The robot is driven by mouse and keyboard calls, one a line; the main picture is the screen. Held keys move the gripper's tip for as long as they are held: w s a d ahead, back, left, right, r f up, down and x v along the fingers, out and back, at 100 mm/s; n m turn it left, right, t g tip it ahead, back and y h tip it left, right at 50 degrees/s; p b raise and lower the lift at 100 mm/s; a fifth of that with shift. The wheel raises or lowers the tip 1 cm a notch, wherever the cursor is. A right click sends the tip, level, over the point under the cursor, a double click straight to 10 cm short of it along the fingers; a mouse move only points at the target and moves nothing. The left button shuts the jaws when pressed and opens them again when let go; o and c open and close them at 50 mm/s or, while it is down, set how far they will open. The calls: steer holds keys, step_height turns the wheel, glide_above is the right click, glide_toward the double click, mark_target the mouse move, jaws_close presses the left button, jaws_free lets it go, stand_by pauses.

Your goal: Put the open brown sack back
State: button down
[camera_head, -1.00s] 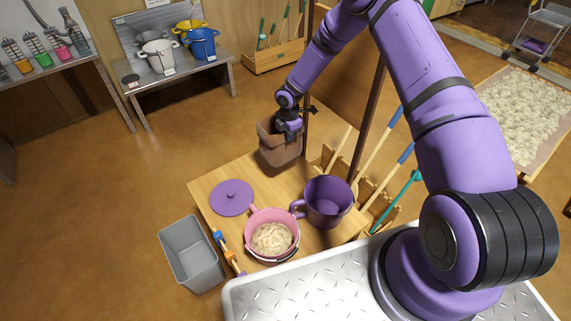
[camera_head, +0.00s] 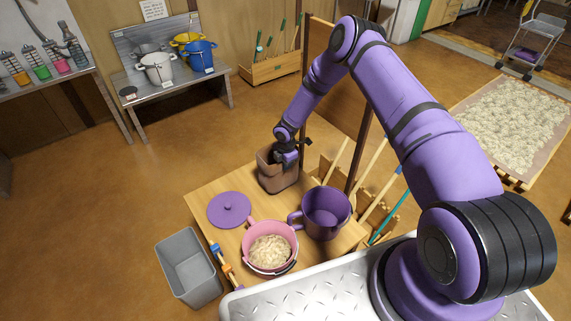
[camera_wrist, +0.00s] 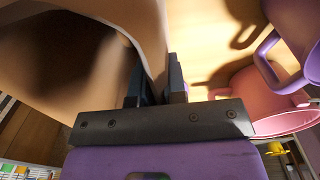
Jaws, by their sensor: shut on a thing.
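The open brown sack (camera_head: 276,178) is at the far end of the wooden table (camera_head: 206,202), upright, with its open mouth facing up. My gripper (camera_head: 285,157) is shut on the sack's rim on the side toward the right of the head view. In the wrist view the jaws (camera_wrist: 157,85) pinch the sack's wall, and the sack's dark inside (camera_wrist: 60,50) shows at left. The sack's base is at or very near the table top; I cannot tell if it touches.
A purple mug-like pot (camera_head: 326,212), a pink pot of pale contents (camera_head: 270,247) and a purple lid (camera_head: 229,209) are on the table. A grey bin (camera_head: 188,267) stands left of it. Long-handled tools (camera_head: 380,180) stand at its right edge.

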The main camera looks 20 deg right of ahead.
steer(key=shift+f, duration=0.1)
steer(key=c, duration=1.2)
jaws_free()
steer(key=shift+o, duration=0.2)
step_height(320, 180, up, 12)
steer(key=shift+s+r, duration=0.1)
steer(key=shift+r, duration=0.1)
